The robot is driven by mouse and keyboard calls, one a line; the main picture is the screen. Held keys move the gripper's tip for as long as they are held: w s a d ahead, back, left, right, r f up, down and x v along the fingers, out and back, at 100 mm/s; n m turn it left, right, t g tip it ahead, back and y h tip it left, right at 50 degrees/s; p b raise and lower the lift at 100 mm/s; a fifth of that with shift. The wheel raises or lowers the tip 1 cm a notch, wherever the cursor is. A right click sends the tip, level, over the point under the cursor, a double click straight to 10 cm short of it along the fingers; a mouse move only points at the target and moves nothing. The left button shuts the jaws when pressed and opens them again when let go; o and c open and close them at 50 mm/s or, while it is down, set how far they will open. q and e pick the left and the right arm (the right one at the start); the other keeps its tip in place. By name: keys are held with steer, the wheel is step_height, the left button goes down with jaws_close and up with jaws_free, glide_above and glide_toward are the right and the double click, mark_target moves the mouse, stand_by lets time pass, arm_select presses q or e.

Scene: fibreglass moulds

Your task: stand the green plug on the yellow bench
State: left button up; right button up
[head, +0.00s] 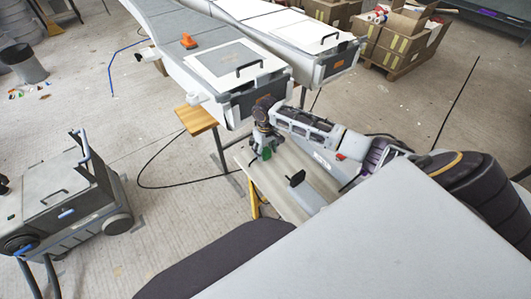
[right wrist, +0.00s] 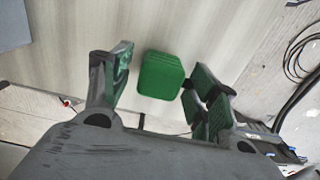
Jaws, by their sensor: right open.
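The green plug (right wrist: 160,75) is a rounded green block in the right wrist view, over a pale wood-grained top. My right gripper (right wrist: 160,88) is open, with one green-padded finger on each side of the plug. Gaps show between the plug and both fingers. In the head view my right gripper (head: 265,152) points down over the left end of the pale worktop (head: 292,184). Green shows there, but I cannot tell plug from finger pads. A small bench with a yellow wooden top (head: 196,119) stands left of it, its visible top bare. My left gripper is not in view.
Two long grey-white moulds (head: 236,62) lie behind. A grey wheeled machine (head: 75,190) stands at the left, and cardboard boxes (head: 398,38) stand at the back right. A black cable (head: 150,187) lies on the floor.

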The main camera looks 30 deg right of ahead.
mark_target(265, 150)
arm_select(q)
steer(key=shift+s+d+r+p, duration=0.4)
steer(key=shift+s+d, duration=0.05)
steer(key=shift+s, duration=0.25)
arm_select(e)
step_height(265, 150, up, 11)
steer(key=shift+f, duration=0.15)
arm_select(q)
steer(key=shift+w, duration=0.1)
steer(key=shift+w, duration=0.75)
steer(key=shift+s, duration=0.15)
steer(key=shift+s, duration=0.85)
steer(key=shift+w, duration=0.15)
